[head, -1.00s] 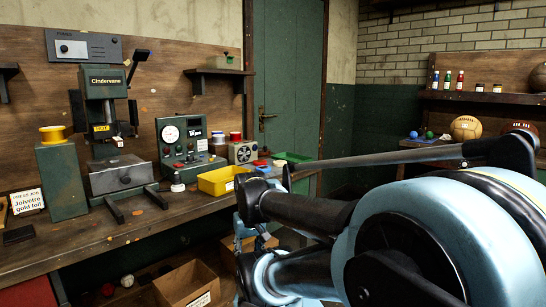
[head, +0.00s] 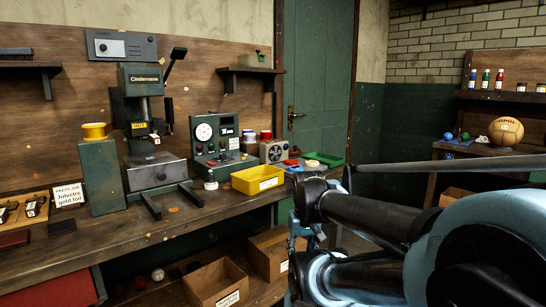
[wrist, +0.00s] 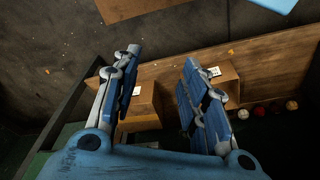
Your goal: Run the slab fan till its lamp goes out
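A small cream box with a round dark grille (head: 273,151), which looks like the slab fan, stands at the back of the bench beside the green gauge unit (head: 216,138). I cannot make out whether a lamp on it is lit. In the wrist view my gripper (wrist: 160,58) has its two blue fingers wide apart with nothing between them. In the head view my arm fills the lower right, and the gripper is low in front of the bench, mostly hidden, clear of the fan.
A yellow tray (head: 258,180) and a green tray (head: 324,159) sit near the fan on the bench (head: 120,232). The Cindervane press (head: 143,120) stands further left. Cardboard boxes (head: 216,284) lie below. A ball (head: 505,131) rests on the right-hand counter.

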